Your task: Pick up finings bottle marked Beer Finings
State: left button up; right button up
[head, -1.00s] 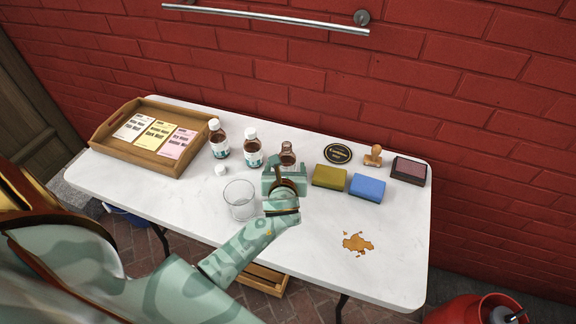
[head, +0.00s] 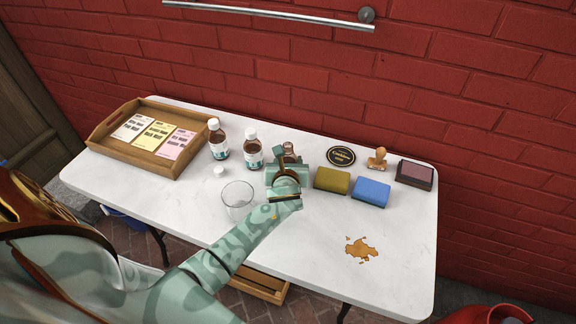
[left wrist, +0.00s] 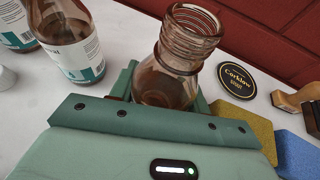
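My left gripper (head: 287,164) is at an uncapped brown bottle (head: 290,152), the rightmost of three on the white table. In the left wrist view this bottle (left wrist: 170,75) stands between the spread fingers, its bare threaded neck toward the camera. The fingers look open around it; contact is not clear. Its label is hidden. Two white-capped brown bottles with white and teal labels stand to its left, one near (head: 253,152) and one farther left (head: 219,145). I cannot read "Beer Finings" on any label. My right gripper is not in view.
A glass beaker (head: 238,195) and a loose white cap (head: 219,171) are left of my gripper. A yellow sponge (head: 332,180) and a blue sponge (head: 371,192) lie close on the right. Behind are a black coaster (head: 341,156), stamp (head: 377,158) and ink pad (head: 414,173). A card tray (head: 105,148) is far left.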

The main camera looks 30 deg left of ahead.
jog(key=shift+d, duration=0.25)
pick_arm(q)
jog(key=shift+r, duration=0.15)
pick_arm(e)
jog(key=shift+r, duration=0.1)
pick_arm(q)
jog(key=shift+r+p, duration=0.65)
jog(key=shift+r, duration=0.15)
jog(key=s+a+r+p, duration=0.4)
jog(key=s+r+p, duration=0.4)
jog(key=s+r, duration=0.3)
jog(key=shift+s+p, duration=0.3)
jog(key=shift+s, duration=0.85)
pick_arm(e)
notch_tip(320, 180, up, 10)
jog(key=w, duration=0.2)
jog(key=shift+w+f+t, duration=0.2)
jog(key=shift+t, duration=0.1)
pick_arm(q)
jog(key=shift+s, duration=0.1)
